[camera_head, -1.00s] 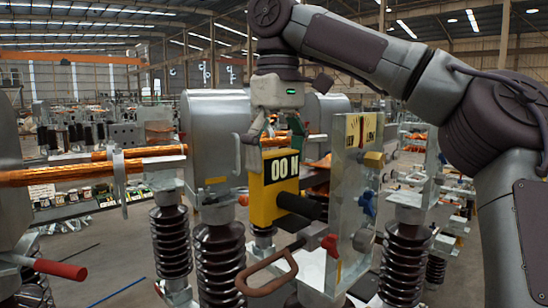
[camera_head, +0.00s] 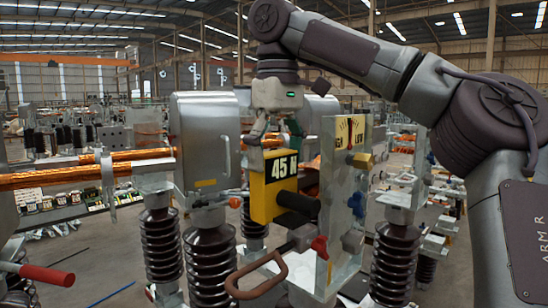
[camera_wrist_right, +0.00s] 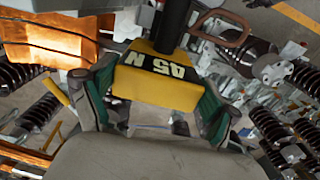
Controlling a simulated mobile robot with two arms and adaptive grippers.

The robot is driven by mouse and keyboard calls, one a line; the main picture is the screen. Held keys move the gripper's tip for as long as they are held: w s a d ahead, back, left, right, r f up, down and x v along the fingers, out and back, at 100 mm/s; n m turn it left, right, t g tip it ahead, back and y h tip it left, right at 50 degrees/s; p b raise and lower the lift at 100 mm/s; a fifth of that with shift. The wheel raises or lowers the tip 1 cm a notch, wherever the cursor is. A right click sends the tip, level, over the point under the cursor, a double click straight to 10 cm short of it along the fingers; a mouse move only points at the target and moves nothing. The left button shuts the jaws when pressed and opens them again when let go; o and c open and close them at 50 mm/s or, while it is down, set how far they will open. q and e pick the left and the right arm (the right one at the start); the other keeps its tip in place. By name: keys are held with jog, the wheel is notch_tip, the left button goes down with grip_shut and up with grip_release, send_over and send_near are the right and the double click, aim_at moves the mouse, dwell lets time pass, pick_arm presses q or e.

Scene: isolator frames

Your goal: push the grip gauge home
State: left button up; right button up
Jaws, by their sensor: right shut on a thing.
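The grip gauge (camera_head: 262,200) is a yellow block with a black display reading 45 N and a black cylinder (camera_head: 298,205) sticking out toward the front right. My right gripper (camera_head: 272,138) is shut on its top from above. In the right wrist view the gauge (camera_wrist_right: 158,88) sits between the two green-padded fingers of the right gripper (camera_wrist_right: 155,98). A grey upright panel (camera_head: 338,190) with a small dial on top stands just right of the gauge. I cannot tell whether the cylinder touches anything. My left gripper is not in view.
A brown loop handle (camera_head: 258,285) is low in front of the gauge. Dark ribbed insulators (camera_head: 208,262) stand below and beside it. A grey metal housing (camera_head: 200,140) is behind left, with copper bars (camera_head: 85,178) further left. A red-handled lever (camera_head: 45,274) is at lower left.

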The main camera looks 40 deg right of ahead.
jog(key=shift+d, duration=0.2)
jog(key=o, duration=1.6)
jog(key=shift+r, duration=0.1)
